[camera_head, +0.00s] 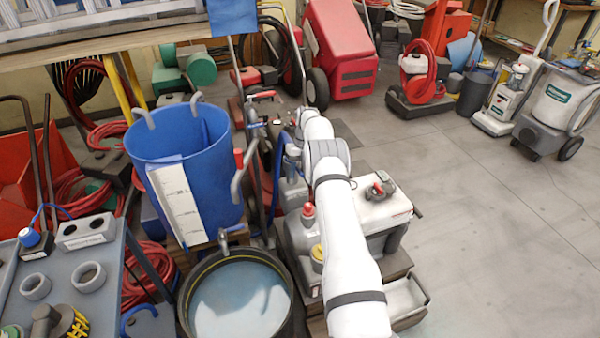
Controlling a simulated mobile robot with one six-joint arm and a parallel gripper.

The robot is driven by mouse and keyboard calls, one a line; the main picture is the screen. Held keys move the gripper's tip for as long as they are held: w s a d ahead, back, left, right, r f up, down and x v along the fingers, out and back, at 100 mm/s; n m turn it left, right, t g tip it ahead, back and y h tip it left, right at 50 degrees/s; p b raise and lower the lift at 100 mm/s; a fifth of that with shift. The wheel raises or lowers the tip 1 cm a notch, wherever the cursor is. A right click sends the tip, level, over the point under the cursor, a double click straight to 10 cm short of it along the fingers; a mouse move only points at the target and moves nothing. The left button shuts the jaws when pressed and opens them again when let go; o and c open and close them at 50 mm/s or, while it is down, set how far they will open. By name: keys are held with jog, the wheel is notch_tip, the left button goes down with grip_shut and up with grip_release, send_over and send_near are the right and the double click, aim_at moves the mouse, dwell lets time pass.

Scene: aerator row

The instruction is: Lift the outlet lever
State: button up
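A blue tank (215,170) with a white scale strip on its front stands left of centre. A grey outlet fitting (224,238) shows at its lower right, above a black tub (187,308) of pale water. A grey, bent, lever-like bar (237,186) stands out at the tank's right side; I cannot tell for sure whether it or part of the fitting is the outlet lever. My white arm reaches from the bottom up to the right of the tank.
A grey and white machine (384,212) with a red knob stands under and right of my arm. A grey cart (62,272) with rings and a block is at left. Red hoses lie behind it. Cleaning machines line the back; the floor (490,240) at right is clear.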

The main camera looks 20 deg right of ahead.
jog(key=v, duration=0.7)
jog(key=shift+r, duration=0.25)
